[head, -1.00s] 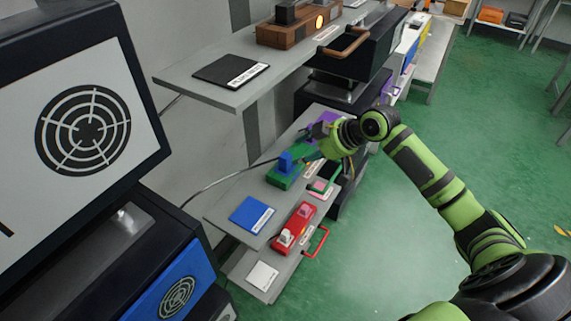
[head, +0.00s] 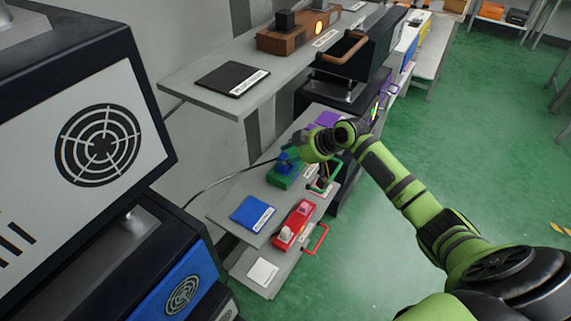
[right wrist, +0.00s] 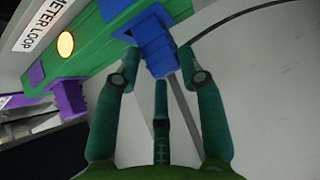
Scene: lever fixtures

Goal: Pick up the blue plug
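The blue plug (head: 285,160) stands on a green box (head: 283,180) on the lower grey shelf, with a dark cable running off to the left. My right gripper (head: 300,157) is at the plug, partly covering it. In the right wrist view the blue plug (right wrist: 155,48) sits on the green box (right wrist: 82,68), and the fingers of my right gripper (right wrist: 160,62) are spread. The tips of the two outer fingers lie on either side of the plug's near end; contact cannot be told. My left gripper is out of view.
A blue pad (head: 250,214) and a red box (head: 295,225) with a red handle are in front of the green box. A purple box (head: 325,120) is just behind. An upper shelf (head: 205,92) overhangs on the left. Green floor at right is open.

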